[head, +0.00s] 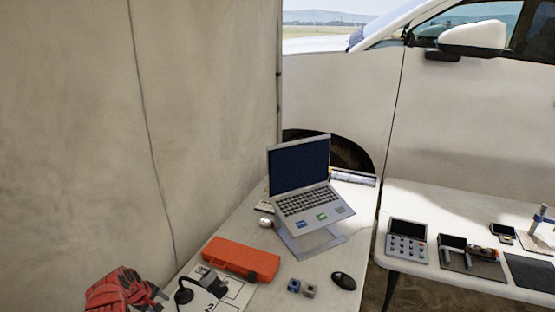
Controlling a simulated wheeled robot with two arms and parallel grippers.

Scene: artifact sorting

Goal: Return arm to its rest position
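Neither of my grippers shows in the head view, and no part of my arms can be made out. The task names no object apart from the arm. What an arm holds, if anything, cannot be seen.
A second table at right holds a device with buttons (407,240). A tent wall (90,130) stands at left, a white vehicle (450,120) behind.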

